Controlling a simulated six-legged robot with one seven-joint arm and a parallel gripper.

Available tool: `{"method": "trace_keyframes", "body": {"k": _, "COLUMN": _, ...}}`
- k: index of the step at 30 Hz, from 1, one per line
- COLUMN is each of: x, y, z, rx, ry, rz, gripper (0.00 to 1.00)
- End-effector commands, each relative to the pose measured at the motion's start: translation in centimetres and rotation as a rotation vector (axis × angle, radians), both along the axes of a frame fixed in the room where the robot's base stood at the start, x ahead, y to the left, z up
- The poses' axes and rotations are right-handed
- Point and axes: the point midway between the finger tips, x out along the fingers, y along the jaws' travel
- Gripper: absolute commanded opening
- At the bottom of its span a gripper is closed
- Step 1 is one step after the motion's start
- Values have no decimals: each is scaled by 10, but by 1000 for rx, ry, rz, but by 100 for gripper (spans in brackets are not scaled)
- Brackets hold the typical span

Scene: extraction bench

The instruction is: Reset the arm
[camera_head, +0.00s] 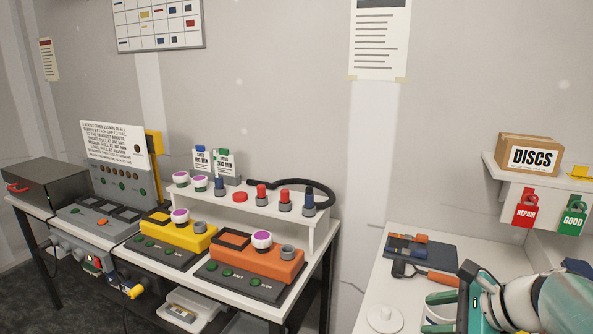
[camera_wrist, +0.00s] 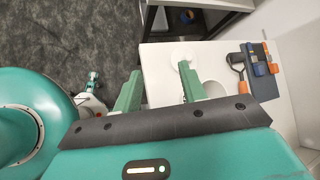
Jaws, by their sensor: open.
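My gripper (camera_wrist: 160,88) shows in the wrist view with its two green fingers spread apart and nothing between them. It points down over the left edge of a white table (camera_wrist: 213,72), partly above the dark floor. In the head view my gripper (camera_head: 440,312) is at the bottom right, partly cut off by the frame, beside the white table (camera_head: 385,268). A white round disc-like piece (camera_wrist: 184,56) lies on the table just beyond the right finger; it also shows in the head view (camera_head: 384,318).
A hammer-like tool (camera_head: 425,273) and a dark mat with tools (camera_head: 420,250) lie on the white table. A DISCS box (camera_head: 530,154) sits on a shelf above red and green tags. The bench at left holds yellow (camera_head: 178,236) and orange (camera_head: 256,262) units. A gap separates the tables.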

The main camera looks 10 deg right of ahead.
Motion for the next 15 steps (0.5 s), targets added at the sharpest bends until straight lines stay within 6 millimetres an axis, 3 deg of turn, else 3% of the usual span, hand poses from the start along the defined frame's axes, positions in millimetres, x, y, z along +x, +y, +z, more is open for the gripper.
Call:
{"method": "trace_keyframes", "body": {"k": 1, "x": 0, "y": 27, "z": -1, "rx": -99, "ry": 1, "rz": 124, "gripper": 42}}
{"method": "trace_keyframes", "body": {"k": 6, "x": -16, "y": 90, "z": -12, "rx": -451, "ry": -17, "rz": 541, "gripper": 42}}
{"method": "trace_keyframes", "body": {"k": 15, "x": -50, "y": 158, "z": -18, "rx": -1083, "ry": -161, "rz": 1262, "gripper": 42}}
